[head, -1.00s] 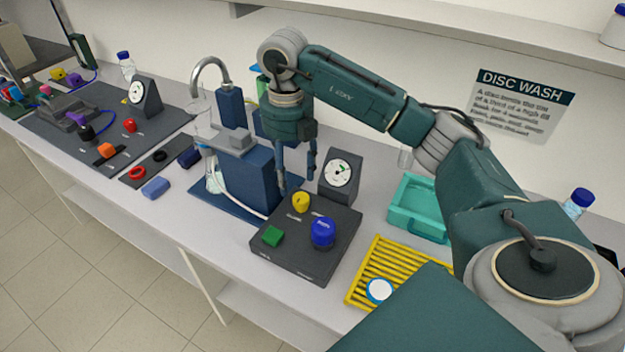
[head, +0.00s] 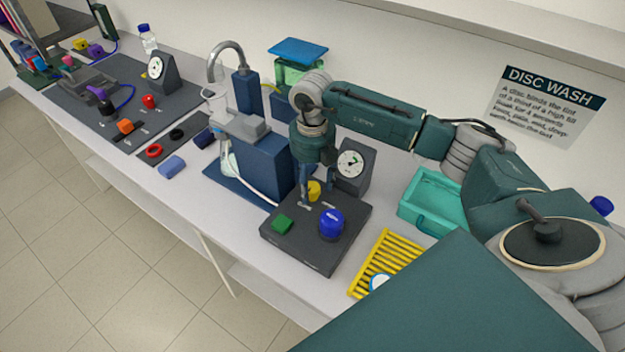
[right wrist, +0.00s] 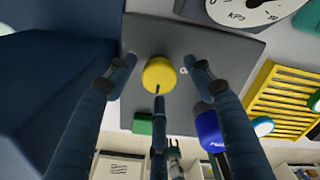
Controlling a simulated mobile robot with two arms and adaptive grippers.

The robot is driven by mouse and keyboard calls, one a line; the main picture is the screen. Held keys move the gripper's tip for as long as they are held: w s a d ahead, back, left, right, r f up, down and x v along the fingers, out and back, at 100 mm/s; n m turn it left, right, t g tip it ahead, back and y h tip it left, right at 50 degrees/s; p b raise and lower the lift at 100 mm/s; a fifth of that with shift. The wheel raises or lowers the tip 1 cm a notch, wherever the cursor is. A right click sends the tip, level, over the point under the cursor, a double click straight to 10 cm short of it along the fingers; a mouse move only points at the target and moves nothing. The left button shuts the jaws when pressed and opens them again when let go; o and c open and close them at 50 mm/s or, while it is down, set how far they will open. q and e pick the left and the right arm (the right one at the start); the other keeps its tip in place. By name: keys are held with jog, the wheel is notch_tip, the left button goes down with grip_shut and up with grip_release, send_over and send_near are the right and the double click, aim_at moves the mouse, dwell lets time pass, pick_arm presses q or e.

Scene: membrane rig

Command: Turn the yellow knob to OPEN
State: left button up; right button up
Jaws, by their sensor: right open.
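The yellow knob (head: 314,187) stands at the back of a dark control box (head: 318,248), partly hidden by my right gripper in the head view. My right gripper (head: 316,194) points down over it and is open. In the right wrist view the yellow knob (right wrist: 158,75) lies between the spread fingers of the right gripper (right wrist: 159,63), with a gap on each side. A short dark mark shows at the knob's lower edge there. The lettering beside the knob is too small to read. My left gripper is not in view.
The box also carries a green button (head: 282,224) and a blue knob (head: 331,223). A dial gauge (head: 353,165) stands just behind it. A blue pump-like block (head: 262,165) is left, a yellow rack (head: 385,262) and teal tray (head: 430,203) right.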

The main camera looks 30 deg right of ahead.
jog(key=shift+f, duration=0.15)
jog(key=shift+c, duration=0.6)
jog(key=c, duration=1)
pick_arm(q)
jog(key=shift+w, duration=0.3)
pick_arm(e)
jog(key=shift+c, duration=0.2)
